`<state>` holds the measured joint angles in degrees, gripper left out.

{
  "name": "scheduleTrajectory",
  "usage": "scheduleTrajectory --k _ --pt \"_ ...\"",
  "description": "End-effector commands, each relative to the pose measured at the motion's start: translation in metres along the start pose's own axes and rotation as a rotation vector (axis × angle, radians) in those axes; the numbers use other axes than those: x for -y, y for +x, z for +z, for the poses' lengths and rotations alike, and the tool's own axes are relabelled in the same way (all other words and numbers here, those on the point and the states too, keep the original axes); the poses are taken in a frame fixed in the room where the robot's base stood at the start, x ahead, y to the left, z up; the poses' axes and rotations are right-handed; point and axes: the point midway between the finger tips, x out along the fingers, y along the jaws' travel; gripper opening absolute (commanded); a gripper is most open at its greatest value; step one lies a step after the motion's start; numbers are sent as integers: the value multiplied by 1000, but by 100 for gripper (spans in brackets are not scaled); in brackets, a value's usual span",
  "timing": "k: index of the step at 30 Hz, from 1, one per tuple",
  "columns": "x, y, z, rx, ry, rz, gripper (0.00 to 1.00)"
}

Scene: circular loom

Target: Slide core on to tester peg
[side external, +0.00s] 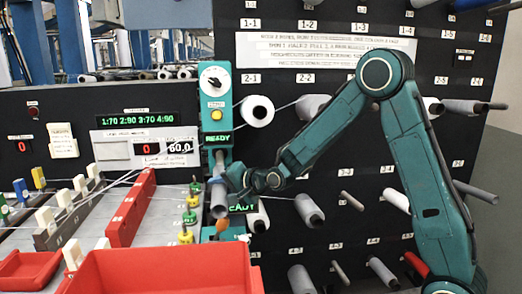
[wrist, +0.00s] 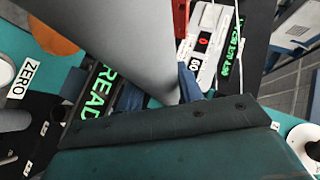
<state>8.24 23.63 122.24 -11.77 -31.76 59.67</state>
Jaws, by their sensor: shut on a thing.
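The core, a grey tube (side external: 219,202), stands roughly upright in front of the teal tester (side external: 214,100) in the side view. My gripper (side external: 224,184) is shut on it from the right. In the wrist view the core (wrist: 115,40) fills the upper middle as a large grey cylinder, with a blue finger (wrist: 189,84) against its edge. The tester's peg is not clearly visible, and I cannot tell whether the core is around it. The green READY display (wrist: 97,97) shows beside the core.
A black board (side external: 330,140) with numbered pegs holding several grey and white rolls stands behind and right of the tester. A red bin (side external: 160,272) and red divider (side external: 130,208) lie left. An orange round part (wrist: 55,35) is near the core. Small yellow and green guides stand close left.

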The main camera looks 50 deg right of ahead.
Motion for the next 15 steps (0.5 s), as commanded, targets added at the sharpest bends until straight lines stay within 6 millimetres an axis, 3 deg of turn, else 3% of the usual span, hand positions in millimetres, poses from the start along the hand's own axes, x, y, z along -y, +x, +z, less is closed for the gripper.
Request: scheduleTrajectory --k 15 --pt "0 10 -13 -1 0 0 10"
